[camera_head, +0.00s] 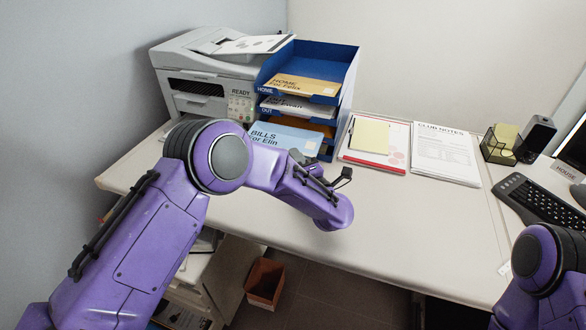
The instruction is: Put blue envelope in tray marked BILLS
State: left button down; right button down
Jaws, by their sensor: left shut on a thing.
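The blue envelope (285,138), light blue and printed "BILLS For Elin", is in front of the lower part of the blue tray stack (345,88). My left arm covers its lower edge. My left gripper (298,157) is shut on the envelope, at its near edge; the fingertips are mostly hidden. The upper trays are labelled HOME and OUT. The labels of the lower trays are hidden behind the envelope, so no tray marked BILLS can be read. Only part of my right arm shows at the lower right; its gripper is out of view.
A printer (205,75) stands left of the trays. The HOME tray holds a yellow envelope (300,85). Right of the stack lie papers with a yellow pad (369,135) and club notes (445,150). A keyboard (545,200) is at the right. The desk's middle front is clear.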

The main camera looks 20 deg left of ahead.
aim_at(311, 132)
pick_arm(q)
jog(key=w+b, duration=0.3)
jog(key=w, duration=0.1)
jog(key=w+b, duration=0.7)
jog(key=w, duration=0.1)
jog(key=shift+d+f, duration=0.2)
jog(key=shift+f, duration=0.1)
jog(key=shift+w+r+b, duration=0.25)
jog(key=shift+w+b, duration=0.3)
jog(key=shift+b, duration=0.15)
jog(key=shift+w+r, duration=0.15)
jog(key=shift+w, duration=0.1)
jog(key=c, duration=1.1)
grip_release()
jog(key=shift+s, duration=0.1)
jog(key=shift+c, duration=0.2)
jog(key=shift+d, duration=0.1)
jog(key=v, duration=1)
jog(key=shift+s, duration=0.2)
